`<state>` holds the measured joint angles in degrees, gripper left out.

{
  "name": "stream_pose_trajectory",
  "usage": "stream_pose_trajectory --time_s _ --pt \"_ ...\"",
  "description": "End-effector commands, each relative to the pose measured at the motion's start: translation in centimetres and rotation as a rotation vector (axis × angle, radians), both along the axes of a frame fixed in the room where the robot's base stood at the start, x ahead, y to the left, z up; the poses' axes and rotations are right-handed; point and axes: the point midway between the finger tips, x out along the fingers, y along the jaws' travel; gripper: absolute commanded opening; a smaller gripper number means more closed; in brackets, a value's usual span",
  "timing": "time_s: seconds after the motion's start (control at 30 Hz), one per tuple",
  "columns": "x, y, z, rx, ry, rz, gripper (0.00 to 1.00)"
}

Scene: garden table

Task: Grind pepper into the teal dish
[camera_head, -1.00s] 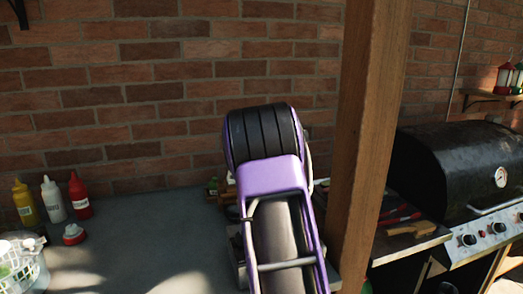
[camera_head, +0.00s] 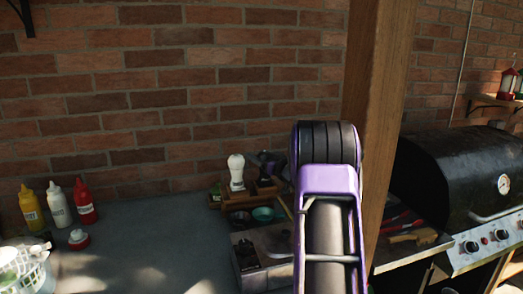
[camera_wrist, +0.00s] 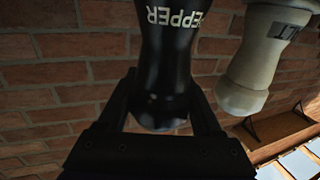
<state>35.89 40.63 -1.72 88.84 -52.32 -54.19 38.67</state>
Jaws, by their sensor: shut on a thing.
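The black pepper mill (camera_wrist: 165,60), lettered PEPPER, fills the middle of the wrist view. My gripper (camera_wrist: 163,88) is shut on it, with one finger on each side. The mill is roughly parallel to the pale salt mill, and both appear upside down in that view.
The salt mill (camera_head: 236,172) stands on the rack, and also shows in the wrist view (camera_wrist: 262,62). A dark bowl (camera_head: 240,217) sits left of the teal dish. Several sauce bottles (camera_head: 58,204) stand left. A wooden post (camera_head: 372,130) and black grill (camera_head: 450,175) are right.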

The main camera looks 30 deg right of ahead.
Motion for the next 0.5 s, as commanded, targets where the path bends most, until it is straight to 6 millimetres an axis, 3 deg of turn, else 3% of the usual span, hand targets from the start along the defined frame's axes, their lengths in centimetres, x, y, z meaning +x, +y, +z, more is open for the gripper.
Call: stream_pose_trajectory --time_s 0.5 --pt "-0.02 0.53 0.13 -0.003 -0.005 0.174 0.11"
